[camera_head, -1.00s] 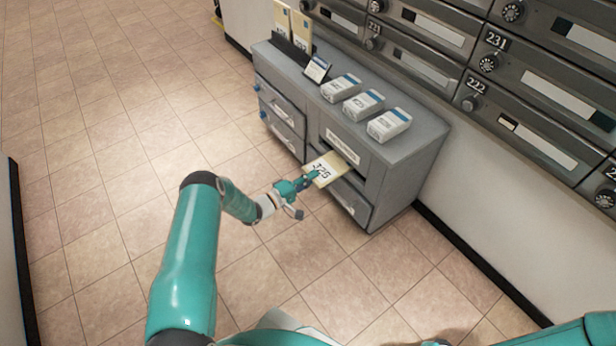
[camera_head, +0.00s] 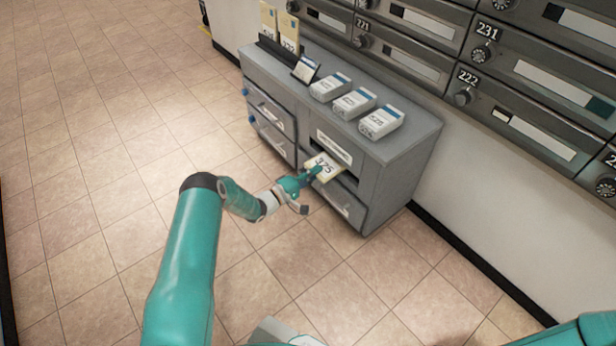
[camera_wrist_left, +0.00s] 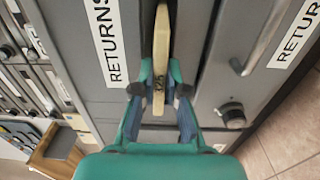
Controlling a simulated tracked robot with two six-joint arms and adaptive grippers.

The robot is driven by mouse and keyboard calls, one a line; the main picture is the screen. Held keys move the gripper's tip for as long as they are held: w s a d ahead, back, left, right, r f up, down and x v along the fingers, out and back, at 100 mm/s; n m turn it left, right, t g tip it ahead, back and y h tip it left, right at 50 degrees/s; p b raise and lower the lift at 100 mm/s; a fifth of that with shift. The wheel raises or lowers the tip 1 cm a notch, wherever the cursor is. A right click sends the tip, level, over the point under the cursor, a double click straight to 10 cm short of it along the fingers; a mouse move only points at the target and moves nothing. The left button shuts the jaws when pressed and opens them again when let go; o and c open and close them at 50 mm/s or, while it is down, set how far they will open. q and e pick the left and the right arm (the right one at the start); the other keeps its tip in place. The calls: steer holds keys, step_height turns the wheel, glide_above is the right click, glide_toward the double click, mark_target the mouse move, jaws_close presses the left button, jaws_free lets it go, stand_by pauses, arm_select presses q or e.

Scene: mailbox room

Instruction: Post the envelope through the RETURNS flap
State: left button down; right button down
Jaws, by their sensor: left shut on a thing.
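The cream envelope (camera_head: 325,165), with dark digits on its face, sticks out of the dark slot opening (camera_head: 347,150) in the grey cabinet's front. Its far end looks to be in the opening, under a white label (camera_head: 334,147). My left gripper (camera_head: 313,174) is shut on the envelope's near end, outside the cabinet. In the left wrist view the envelope (camera_wrist_left: 161,45) is seen edge-on between the fingertips (camera_wrist_left: 160,84), beside a RETURNS label (camera_wrist_left: 104,40). How deep its far end sits is hidden. My right gripper is out of view.
The grey cabinet (camera_head: 405,160) has several white boxes (camera_head: 354,103) and upright envelopes (camera_head: 289,32) on top. Its drawers (camera_head: 345,203) lie below and left of the slot. Mailboxes (camera_head: 530,90) line the wall behind. Tiled floor (camera_head: 110,150) is open at left.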

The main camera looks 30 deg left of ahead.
mark_target(326, 165)
arm_select(q)
steer(key=shift+b+x, duration=2.3)
steer(key=shift+x, duration=0.3)
steer(key=c, duration=1.7)
jaws_free()
steer(key=shift+w, duration=0.15)
steer(key=o, duration=0.6)
steer(key=shift+c, duration=0.2)
steer(key=shift+s, duration=0.25)
steer(key=shift+p+v, duration=0.95)
steer(key=shift+v, duration=0.6)
steer(key=shift+p+v, duration=0.95)
steer(key=shift+v, duration=2)
